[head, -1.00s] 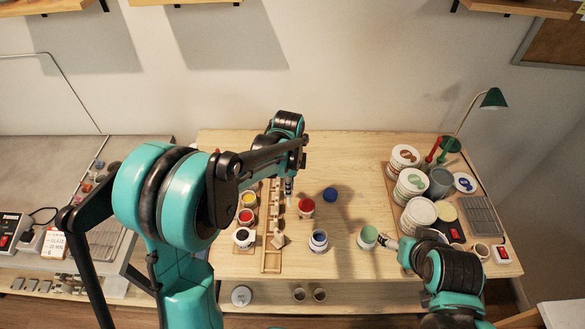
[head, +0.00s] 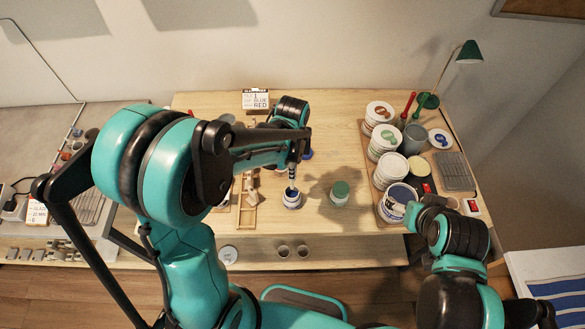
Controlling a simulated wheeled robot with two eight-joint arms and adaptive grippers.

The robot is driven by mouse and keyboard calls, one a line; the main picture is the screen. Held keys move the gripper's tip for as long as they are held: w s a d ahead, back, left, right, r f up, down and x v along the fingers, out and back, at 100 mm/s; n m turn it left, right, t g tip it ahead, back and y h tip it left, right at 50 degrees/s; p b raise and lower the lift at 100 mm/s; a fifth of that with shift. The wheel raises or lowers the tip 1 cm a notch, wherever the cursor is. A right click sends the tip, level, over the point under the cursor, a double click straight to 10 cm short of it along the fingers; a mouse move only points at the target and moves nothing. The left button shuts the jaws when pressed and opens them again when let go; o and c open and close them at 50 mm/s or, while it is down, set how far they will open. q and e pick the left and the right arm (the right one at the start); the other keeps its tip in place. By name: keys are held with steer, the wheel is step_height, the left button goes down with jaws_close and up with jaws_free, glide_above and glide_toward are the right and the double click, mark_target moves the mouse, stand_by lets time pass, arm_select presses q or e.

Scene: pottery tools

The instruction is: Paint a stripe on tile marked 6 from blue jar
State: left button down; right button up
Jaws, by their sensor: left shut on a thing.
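The blue jar (head: 292,200) is a small white open jar with dark blue inside, standing on the wooden table right of the tile rack. My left gripper (head: 294,162) is directly above it, shut on a thin brush (head: 292,180). The brush points down, its lower end at the jar's mouth; I cannot tell how deep the tip is. The wooden rack (head: 246,218) with small pale tiles is partly hidden by my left arm, and no number is legible. My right gripper (head: 412,212) is by the white tubs at the right; its fingers are unclear.
A jar with a green top (head: 340,190) stands right of the blue jar. White tubs (head: 385,138) crowd the right side. A small sign (head: 256,99) stands at the back.

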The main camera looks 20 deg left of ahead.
mark_target(292, 185)
arm_select(q)
steer(key=shift+f+b, duration=0.4)
steer(key=shift+f, duration=0.35)
step_height(292, 185, down, 7)
steer(key=b, duration=0.6)
steer(key=shift+r, duration=0.2)
